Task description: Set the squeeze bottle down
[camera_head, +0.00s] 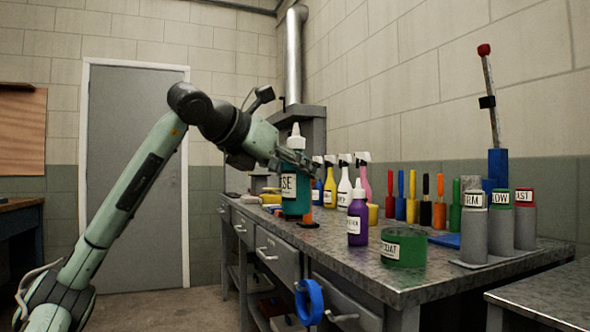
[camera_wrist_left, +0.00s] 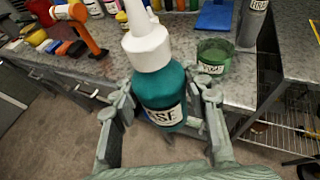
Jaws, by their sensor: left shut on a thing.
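The squeeze bottle (camera_head: 296,207) is teal with a white cap and nozzle and a white label ending in "SE". My left gripper (camera_head: 300,160) is shut on it. The bottle is upright in the head view, at the front left edge of the metal workbench (camera_head: 340,243). In the left wrist view the bottle (camera_wrist_left: 163,88) sits between the two fingers of the gripper (camera_wrist_left: 165,108), with floor visible below it. I cannot tell whether its base touches anything. My right gripper is not in view.
A purple bottle (camera_head: 358,217) and a green round tub (camera_head: 403,247) stand on the bench. Spray bottles (camera_head: 344,186), coloured-handled tools (camera_head: 412,198) and labelled grey cylinders (camera_head: 500,222) stand farther back and right. A blue tape roll (camera_head: 309,301) hangs at the bench front. Bare benchtop shows around the purple bottle.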

